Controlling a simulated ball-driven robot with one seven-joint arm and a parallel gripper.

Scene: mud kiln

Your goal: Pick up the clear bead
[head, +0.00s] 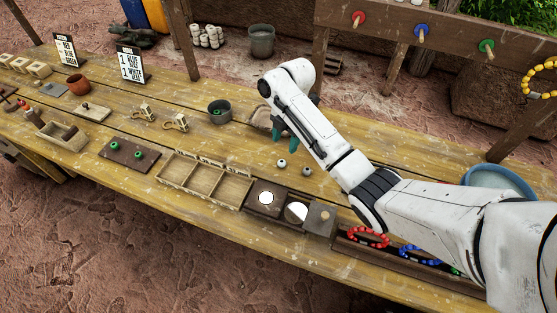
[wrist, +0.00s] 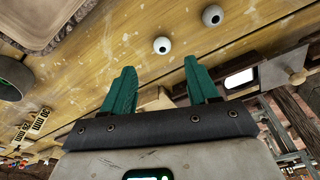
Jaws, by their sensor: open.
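In the wrist view one bead (wrist: 162,45) is just beyond my fingertips, and the other bead (wrist: 212,15) is farther off to the upper right. In the head view my gripper (head: 284,138) is just behind the left bead, partly hidden by my arm.
A divided wooden tray (head: 188,182) and dark panels with white discs (head: 266,198) stand in front of the beads. A blue-rimmed basin (head: 497,170) stands at the right.

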